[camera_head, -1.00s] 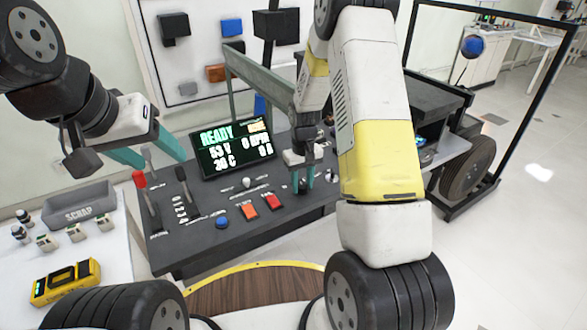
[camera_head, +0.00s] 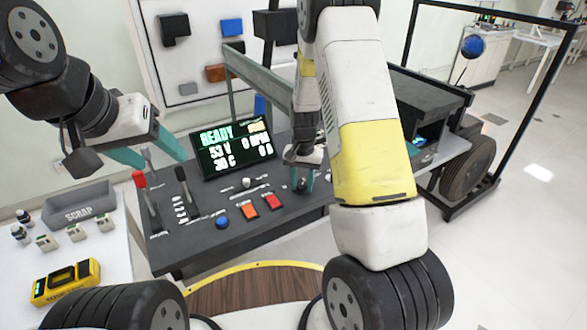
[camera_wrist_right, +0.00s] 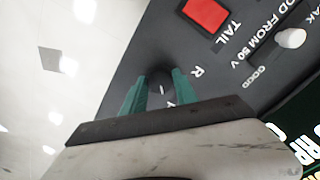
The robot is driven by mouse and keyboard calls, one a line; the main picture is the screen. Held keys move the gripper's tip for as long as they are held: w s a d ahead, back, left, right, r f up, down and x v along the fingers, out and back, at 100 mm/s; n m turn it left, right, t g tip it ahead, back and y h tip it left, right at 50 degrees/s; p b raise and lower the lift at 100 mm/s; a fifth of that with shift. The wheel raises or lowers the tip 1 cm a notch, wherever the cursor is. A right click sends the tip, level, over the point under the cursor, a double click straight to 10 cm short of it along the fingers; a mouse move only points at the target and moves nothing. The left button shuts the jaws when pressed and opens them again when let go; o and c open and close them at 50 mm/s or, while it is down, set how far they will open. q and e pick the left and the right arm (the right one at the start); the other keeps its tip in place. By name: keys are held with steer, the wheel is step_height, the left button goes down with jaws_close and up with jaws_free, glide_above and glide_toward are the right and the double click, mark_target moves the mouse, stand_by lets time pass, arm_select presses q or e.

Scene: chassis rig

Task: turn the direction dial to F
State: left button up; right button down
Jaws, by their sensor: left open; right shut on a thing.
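The direction dial (camera_wrist_right: 160,78) is a dark round knob on the console, seen in the right wrist view between the two teal fingers of my right gripper (camera_wrist_right: 159,92). The fingers are shut on it from both sides. A white letter R is printed on the panel just beside it. I cannot read an F, and I cannot tell where the dial points. In the head view my right gripper (camera_head: 303,178) is low over the console's right part, and its fingers hide much of the dial. My left gripper (camera_head: 150,156) is open and empty above the console's left end.
The console (camera_head: 215,250) carries a READY display (camera_head: 232,148), a red-topped lever (camera_head: 139,180), a blue button (camera_head: 222,222) and red and orange switches. A scrap tray (camera_head: 78,203) and a yellow device (camera_head: 66,283) are on the white table at left.

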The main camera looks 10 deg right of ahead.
mark_target(302, 185)
stand_by(0.5)
steer(key=c, duration=0.9)
jaws_free()
steer(key=shift+c, duration=0.2)
steer(key=shift+r, duration=3.95)
steer(key=shift+r, duration=0.1)
